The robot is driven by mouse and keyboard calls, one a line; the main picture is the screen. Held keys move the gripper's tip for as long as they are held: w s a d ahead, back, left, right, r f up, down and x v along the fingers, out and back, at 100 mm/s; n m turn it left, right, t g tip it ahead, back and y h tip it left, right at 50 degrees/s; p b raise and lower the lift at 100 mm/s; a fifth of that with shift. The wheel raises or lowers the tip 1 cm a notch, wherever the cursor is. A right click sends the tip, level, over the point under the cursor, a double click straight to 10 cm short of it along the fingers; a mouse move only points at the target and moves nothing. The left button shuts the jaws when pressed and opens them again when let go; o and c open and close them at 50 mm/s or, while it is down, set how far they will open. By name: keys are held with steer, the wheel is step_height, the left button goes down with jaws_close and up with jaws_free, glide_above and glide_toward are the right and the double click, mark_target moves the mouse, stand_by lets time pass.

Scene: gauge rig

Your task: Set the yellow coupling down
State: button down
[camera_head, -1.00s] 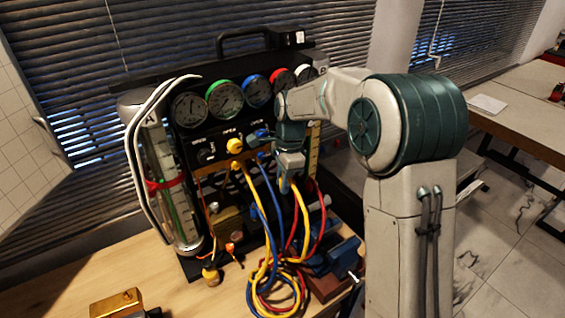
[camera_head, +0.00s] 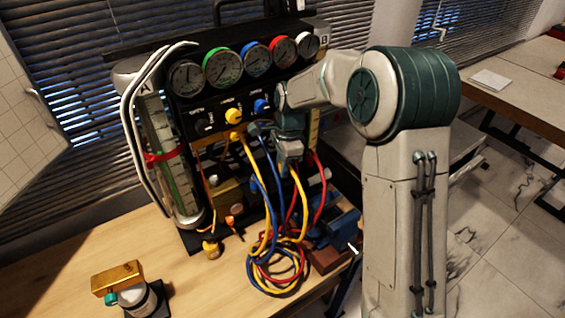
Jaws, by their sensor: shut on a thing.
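My gripper (camera_head: 290,158) hangs in front of the right part of the gauge panel, fingers down. It is shut, and a yellow hose (camera_head: 298,192) runs down from directly under it. The yellow coupling at that hose's top end is hidden by the jaws, so its exact pose does not show. The hose hangs above the table and joins the coil of yellow, blue and red hoses (camera_head: 262,280) on the bench. Another yellow fitting (camera_head: 234,136) sits on the panel to the left, with a yellow hose leaving it.
The gauge panel (camera_head: 190,112) stands behind, with a glass column (camera_head: 160,150) at its left. A blue vise (camera_head: 340,230) is at the right. A small brass-coloured fitting (camera_head: 210,249) and a brass-topped device (camera_head: 118,276) stand on the wooden bench (camera_head: 75,255). Bare bench lies at left.

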steer(key=shift+f+b, duration=0.45)
steer(key=shift+f, duration=0.15)
stand_by(0.3)
steer(key=c, duration=1.2)
jaws_free()
steer(key=shift+r, duration=0.1)
steer(key=shift+r, duration=0.25)
steer(key=r+b, duration=0.1)
steer(key=r, duration=0.1)
steer(key=d+r+b, duration=0.1)
steer(key=r, duration=0.1)
steer(key=shift+s+d, duration=0.15)
steer(key=shift+s, duration=0.05)
steer(key=s+d+r+b, duration=0.3)
steer(key=d+r, duration=0.3)
steer(key=d, duration=0.4)
steer(key=s+d+n+t, duration=0.1)
steer(key=s+n, duration=0.3)
steer(key=s, duration=0.3)
steer(key=s+d+f+n+t+h, duration=0.1)
steer(key=s+d+n, duration=0.1)
steer(key=s+n, duration=0.2)
steer(key=s+d+f+n+t, duration=0.1)
steer(key=s+n, duration=0.4)
steer(key=s, duration=0.6)
steer(key=shift+d+f+t, duration=0.2)
steer(key=shift+f+t, duration=0.05)
steer(key=shift+t, duration=0.35)
